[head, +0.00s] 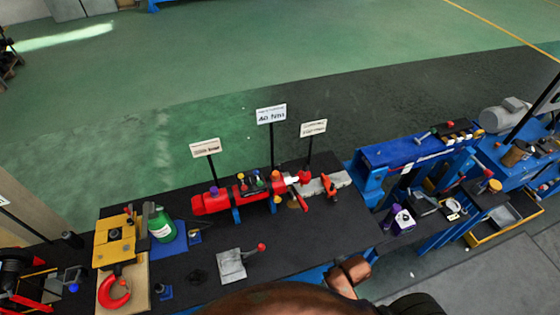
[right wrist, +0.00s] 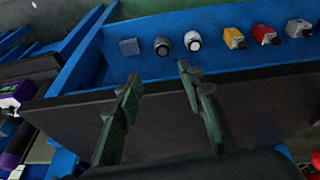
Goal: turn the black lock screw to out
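I cannot pick out the black lock screw with certainty. A red cylindrical device (head: 215,203) lies on blue supports on the black bench in the head view. Small coloured and dark knobs sit along its top, too small to tell apart. My right gripper (right wrist: 158,76) shows in the right wrist view with two dark green fingers apart and nothing between them. Its fingers are over a dark surface beside a blue panel. I cannot make out its fingers in the head view. My left gripper is not in view.
A yellow block (head: 114,245) with a red hook (head: 115,292), a green bottle (head: 161,226) and a grey plate (head: 232,265) with a red-knobbed lever stand on the bench. Upright signs (head: 271,114) rise behind. A blue machine (head: 405,150) is right. Several small blocks (right wrist: 232,38) line the blue panel.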

